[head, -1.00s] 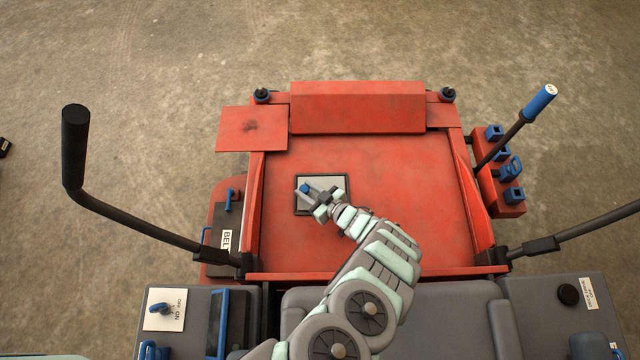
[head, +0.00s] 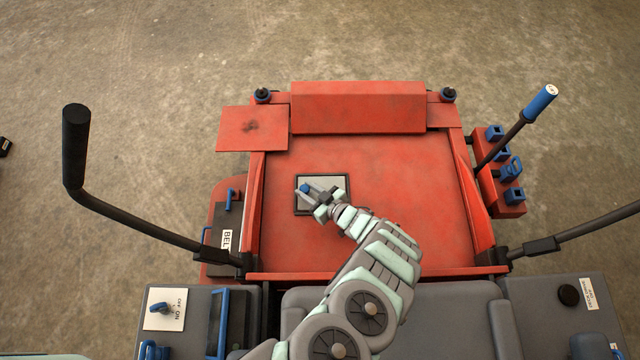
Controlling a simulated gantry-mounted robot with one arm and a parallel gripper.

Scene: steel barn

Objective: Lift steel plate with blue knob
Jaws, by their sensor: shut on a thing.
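The steel plate (head: 335,184) is a grey square in a dark frame, set in the red deck left of its middle. Its blue knob (head: 305,188) shows at the plate's left part, between my fingertips. My gripper (head: 308,190) reaches in from the lower right and is shut on the blue knob. The gripper and wrist cover the plate's lower right part. The plate appears to sit within its dark frame; I cannot tell whether it is raised at all.
The red deck (head: 405,200) is clear around the plate, with raised side rails. A long black lever (head: 130,218) stands at left and a blue-topped lever (head: 540,102) at right. A red block with blue fittings (head: 497,172) sits at the right edge.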

